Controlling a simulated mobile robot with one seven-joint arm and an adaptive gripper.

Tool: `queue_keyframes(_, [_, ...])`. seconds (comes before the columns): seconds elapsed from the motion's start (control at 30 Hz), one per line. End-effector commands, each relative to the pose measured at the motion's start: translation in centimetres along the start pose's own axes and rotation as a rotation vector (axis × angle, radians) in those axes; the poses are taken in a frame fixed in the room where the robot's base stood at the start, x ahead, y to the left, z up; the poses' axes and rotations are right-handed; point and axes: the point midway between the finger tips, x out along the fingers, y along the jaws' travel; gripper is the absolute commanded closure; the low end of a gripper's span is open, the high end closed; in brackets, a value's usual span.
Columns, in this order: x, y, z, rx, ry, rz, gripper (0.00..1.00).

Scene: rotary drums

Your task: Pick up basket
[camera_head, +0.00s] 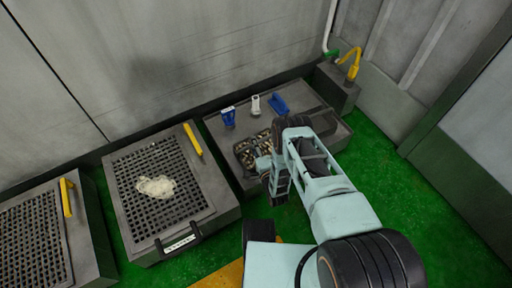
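A dark basket (239,151) filled with small brownish and pale pieces sits on top of the grey bench, left of my arm. My arm reaches over the bench and partly covers the basket's right side. My gripper (277,188) appears as a dark shape at the bench's front edge, just right of and below the basket. Its fingertips are too small and covered to make out. I cannot tell whether it touches the basket.
Blue tools (278,104) and a white tool (255,105) stand behind the basket on the grey bench (222,141). Left are grated boxes, one with a pale heap (156,187). Green floor (380,170) is clear on the right. A wall rises behind.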

Motion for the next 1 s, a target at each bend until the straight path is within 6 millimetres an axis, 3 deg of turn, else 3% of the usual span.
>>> queue_keyframes(0.3, [-0.19, 0.10, -0.07, 0.001, 0.000, 0.000, 0.67])
queue_keyframes(0.63, [-0.17, 0.08, -0.07, 0.001, 0.000, 0.000, 1.00])
queue_keyframes(1.0, [-0.15, 0.07, -0.08, 0.001, 0.000, 0.000, 1.00])
